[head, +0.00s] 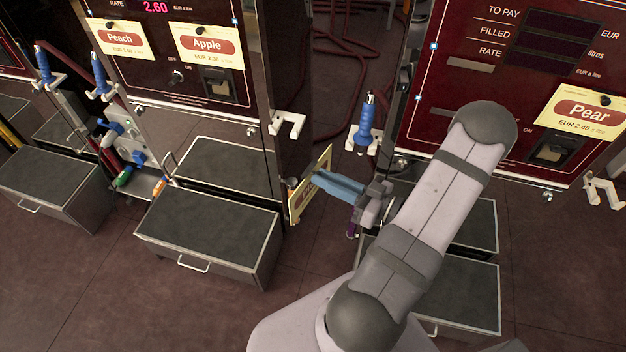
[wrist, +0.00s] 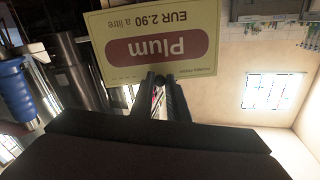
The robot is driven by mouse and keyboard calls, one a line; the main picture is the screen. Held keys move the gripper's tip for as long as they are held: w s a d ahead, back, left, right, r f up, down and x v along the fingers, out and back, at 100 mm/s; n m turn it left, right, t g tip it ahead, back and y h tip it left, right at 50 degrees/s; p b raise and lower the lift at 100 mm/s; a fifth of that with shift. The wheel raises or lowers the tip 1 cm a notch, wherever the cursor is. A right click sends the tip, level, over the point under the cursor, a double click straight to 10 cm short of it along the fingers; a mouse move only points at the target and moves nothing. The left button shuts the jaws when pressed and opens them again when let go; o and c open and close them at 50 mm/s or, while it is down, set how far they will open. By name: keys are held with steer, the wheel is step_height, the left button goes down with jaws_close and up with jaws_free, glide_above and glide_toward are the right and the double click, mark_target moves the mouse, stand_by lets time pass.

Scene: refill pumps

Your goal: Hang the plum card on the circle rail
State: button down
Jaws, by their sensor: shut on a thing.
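The plum card (wrist: 155,45) is a yellow card with a dark red oval. It appears upside down in the wrist view, with my gripper's fingers (wrist: 160,85) at its edge. In the head view the card (head: 311,184) is turned nearly edge-on, beside the right side of the left pump. My gripper (head: 322,181) is shut on it and holds it above the floor. A gap to the pump side cannot be told. I cannot make out a circle mark or tell which part is the circle rail.
The left pump carries a Peach card (head: 122,41) and an Apple card (head: 208,45). The right pump carries a Pear card (head: 585,112). A blue nozzle (head: 365,125) stands between the pumps. Grey-topped boxes (head: 208,235) with handles stand below. White hooks (head: 287,122) stick out from pump edges.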

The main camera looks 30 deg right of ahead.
steer(key=s+d+r+m+t+h+p, duration=0.1)
steer(key=s+d+r+m+h+p, duration=0.15)
steer(key=d+r+h+p, duration=0.35)
steer(key=s+d+r+m+h+p, duration=0.2)
steer(key=d+r+m+h+p, duration=0.1)
steer(key=r+p, duration=0.65)
steer(key=s+d+r+m+t+h+p, duration=0.1)
steer(key=s+d+r+m+h+p, duration=0.3)
steer(key=r+p, duration=0.4)
steer(key=s+d+r+m+g+h+b, duration=0.1)
steer(key=s+d+m+g+h, duration=0.4)
steer(key=d+h, duration=0.3)
steer(key=shift+s+d+h+b, duration=0.3)
steer(key=shift+s+d+b, duration=0.05)
steer(key=shift+s+d, duration=0.2)
steer(key=shift+w+d+r+m, duration=0.1)
steer(key=shift+w+m, duration=0.05)
steer(key=shift+m, duration=0.1)
steer(key=p, duration=0.1)
glide_toward(471, 64)
steer(key=shift+w+d+r, duration=0.5)
steer(key=shift+w+d, duration=0.3)
steer(key=shift+w, duration=0.05)
steer(key=shift+x, duration=1.5)
